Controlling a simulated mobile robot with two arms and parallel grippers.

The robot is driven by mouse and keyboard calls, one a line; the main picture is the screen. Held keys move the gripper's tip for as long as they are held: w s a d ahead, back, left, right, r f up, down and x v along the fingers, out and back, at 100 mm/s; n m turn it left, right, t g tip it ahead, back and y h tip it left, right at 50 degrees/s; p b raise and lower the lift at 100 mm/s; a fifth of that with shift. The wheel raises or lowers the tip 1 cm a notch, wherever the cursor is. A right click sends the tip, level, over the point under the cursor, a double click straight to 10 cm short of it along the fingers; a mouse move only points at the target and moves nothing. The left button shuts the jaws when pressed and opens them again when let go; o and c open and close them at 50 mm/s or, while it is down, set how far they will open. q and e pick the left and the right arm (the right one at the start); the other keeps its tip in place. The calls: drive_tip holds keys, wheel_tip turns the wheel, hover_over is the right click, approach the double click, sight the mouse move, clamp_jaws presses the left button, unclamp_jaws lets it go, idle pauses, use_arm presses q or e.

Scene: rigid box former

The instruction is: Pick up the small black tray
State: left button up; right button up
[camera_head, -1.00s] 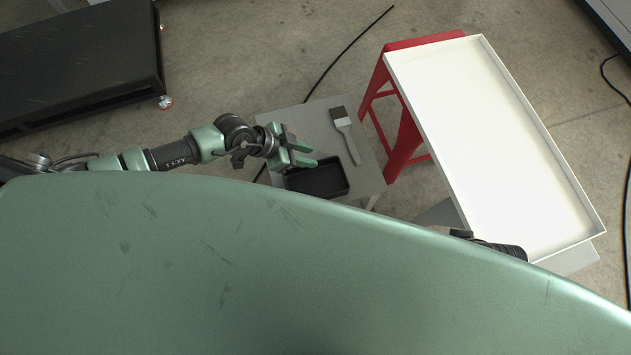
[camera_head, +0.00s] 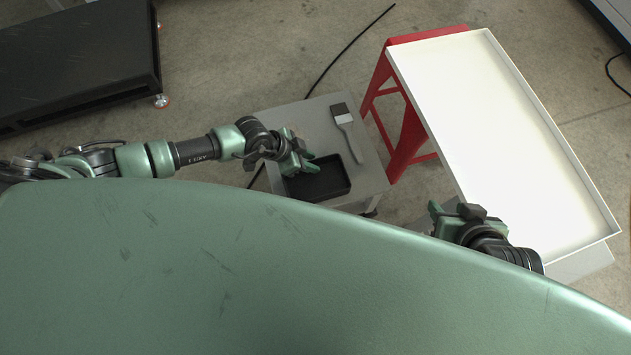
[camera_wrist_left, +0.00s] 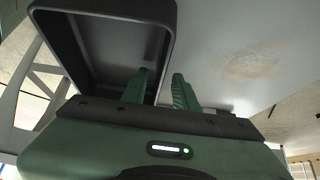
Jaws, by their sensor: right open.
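The small black tray (camera_head: 325,182) is a shallow rectangular tray lying on the front part of a small grey table. My left gripper (camera_head: 308,162) is at the tray's far edge. In the left wrist view its green fingers (camera_wrist_left: 160,88) are apart, with a side wall of the tray (camera_wrist_left: 168,40) between them: one finger is over the inside, the other outside. Whether either finger touches the wall is not clear. My right gripper (camera_head: 452,212) is open and empty near the front end of the white tray table, partly hidden behind my green body.
A brush with a dark head (camera_head: 341,112) lies on the grey table (camera_head: 290,120) behind the tray. A large white tray-topped surface (camera_head: 500,130) and a red stand (camera_head: 400,150) are to the right. A black cabinet (camera_head: 80,60) stands at upper left.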

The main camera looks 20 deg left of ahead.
use_arm(q)
clamp_jaws()
idle(1.5)
